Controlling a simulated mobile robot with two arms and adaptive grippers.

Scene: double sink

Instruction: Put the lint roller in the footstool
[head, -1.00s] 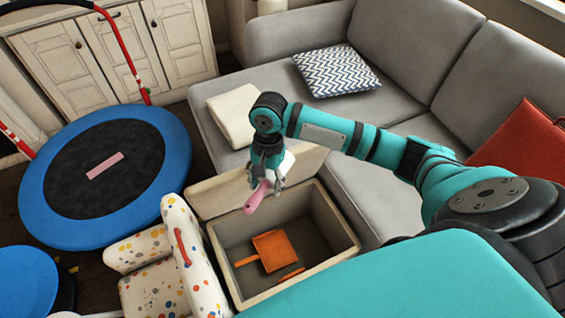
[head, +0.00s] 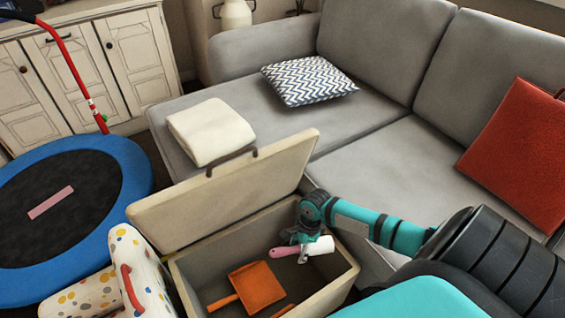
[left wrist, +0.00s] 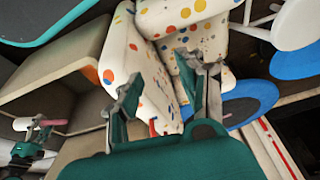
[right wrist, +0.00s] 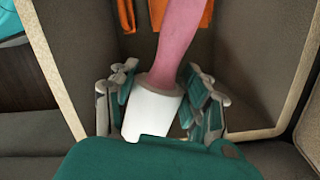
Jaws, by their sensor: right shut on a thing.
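The lint roller, with a pink handle (head: 283,251) and a white roller (head: 323,246), is in my right gripper (head: 303,246). In the right wrist view, the fingers (right wrist: 160,105) are on either side of the white roller (right wrist: 152,112), and the handle points away. The footstool (head: 335,283) is a beige box with its lid (head: 225,192) tilted up. The roller is over its opening, low near the rim; I cannot tell its exact height above the floor inside. My left gripper (left wrist: 167,85) is open and empty in the left wrist view.
An orange dustpan (head: 257,286) lies inside the footstool on the left. A spotted chair (head: 145,280) stands beside the footstool. A trampoline (head: 125,160) is at left, and the grey sofa (head: 395,150) is behind. The footstool's right side has free room.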

